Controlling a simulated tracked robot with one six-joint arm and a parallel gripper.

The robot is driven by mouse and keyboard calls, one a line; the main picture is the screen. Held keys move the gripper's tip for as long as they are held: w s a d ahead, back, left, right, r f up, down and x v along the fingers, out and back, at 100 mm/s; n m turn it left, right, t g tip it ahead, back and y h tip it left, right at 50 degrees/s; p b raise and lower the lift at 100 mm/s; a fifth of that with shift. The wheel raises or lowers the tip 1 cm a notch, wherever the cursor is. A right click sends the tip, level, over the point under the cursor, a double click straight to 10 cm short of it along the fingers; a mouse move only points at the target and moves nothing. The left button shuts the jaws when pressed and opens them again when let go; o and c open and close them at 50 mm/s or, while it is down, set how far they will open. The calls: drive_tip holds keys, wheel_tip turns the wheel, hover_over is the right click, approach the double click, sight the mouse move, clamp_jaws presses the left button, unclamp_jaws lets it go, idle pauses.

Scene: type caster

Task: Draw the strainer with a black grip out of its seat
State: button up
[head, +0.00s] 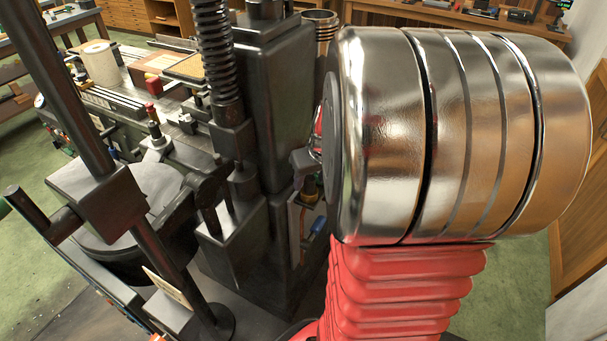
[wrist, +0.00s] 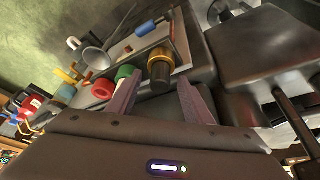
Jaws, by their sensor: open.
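A black grip with a brass-coloured collar (wrist: 160,68) shows in the wrist view, standing at a grey panel just beyond my fingertips. It looks like the strainer's grip; any strainer body below it is hidden. My gripper (wrist: 158,82) is open, its two fingers on either side of the line to the grip, with nothing held between them. I cannot tell whether a finger touches it. In the head view, a small dark and brass-coloured piece (head: 309,190) shows beside my arm, probably the same grip. My gripper is largely hidden there behind my arm.
A blue piece (wrist: 145,28), a red knob (wrist: 103,88) and a green knob (wrist: 124,72) lie close by in the wrist view. A large dark machine block (head: 272,90) with a spring column (head: 213,55) stands left of my arm.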

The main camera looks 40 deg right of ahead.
drive_tip(key=shift+c, duration=0.5)
clamp_jaws()
idle(0.4)
